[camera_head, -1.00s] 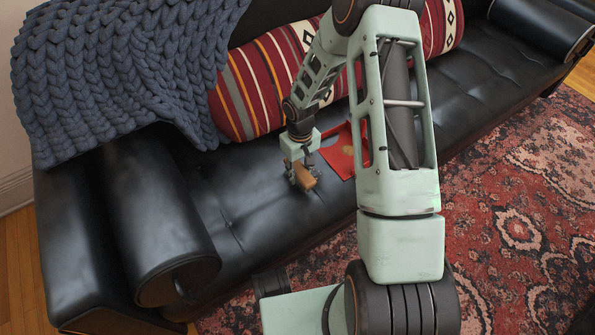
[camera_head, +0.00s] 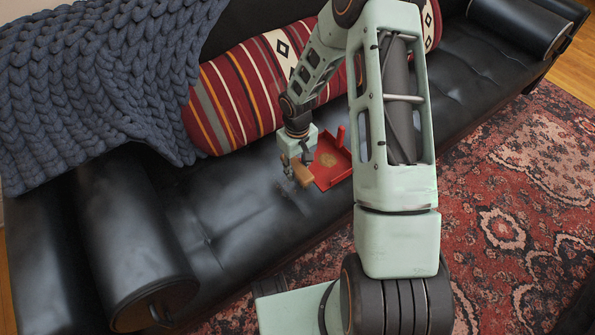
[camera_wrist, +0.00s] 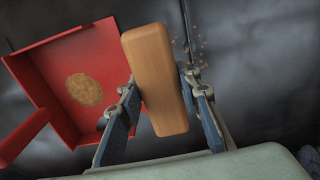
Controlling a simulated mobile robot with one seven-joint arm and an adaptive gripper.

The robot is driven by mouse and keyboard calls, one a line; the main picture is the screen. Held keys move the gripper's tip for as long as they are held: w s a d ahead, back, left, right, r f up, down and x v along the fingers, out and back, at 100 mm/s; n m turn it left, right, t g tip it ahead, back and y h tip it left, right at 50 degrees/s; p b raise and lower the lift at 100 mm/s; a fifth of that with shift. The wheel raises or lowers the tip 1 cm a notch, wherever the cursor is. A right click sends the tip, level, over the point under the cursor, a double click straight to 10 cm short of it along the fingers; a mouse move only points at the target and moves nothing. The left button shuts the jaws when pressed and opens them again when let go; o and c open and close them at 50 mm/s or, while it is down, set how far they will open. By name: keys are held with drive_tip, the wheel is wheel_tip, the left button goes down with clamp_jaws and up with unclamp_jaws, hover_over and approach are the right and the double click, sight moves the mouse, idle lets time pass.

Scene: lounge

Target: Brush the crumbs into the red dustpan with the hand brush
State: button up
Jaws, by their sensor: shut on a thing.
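My gripper (camera_head: 296,172) is shut on the hand brush, whose wooden block (camera_wrist: 155,80) is held between both fingers in the wrist view. The brush also shows as a small brown block (camera_head: 303,174) low over the black seat in the head view; its bristles are hidden. The red dustpan (camera_head: 340,171) lies on the seat just right of my gripper. In the wrist view the dustpan (camera_wrist: 62,52) is left of the brush and holds a round tan patch (camera_wrist: 84,90), perhaps crumbs. Small brown crumbs (camera_wrist: 190,52) are scattered on the seat right of the brush.
The black leather sofa (camera_head: 235,215) has a rolled armrest (camera_head: 133,240) at the left. A striped bolster (camera_head: 235,95) lies behind my gripper. A grey knitted blanket (camera_head: 90,80) hangs over the back. The seat left of my gripper is clear.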

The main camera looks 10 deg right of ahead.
drive_tip(key=shift+s+r+p, duration=0.1)
drive_tip(key=shift+r+p, duration=1.7)
drive_tip(key=shift+r, duration=0.95)
drive_tip(key=shift+r, duration=0.1)
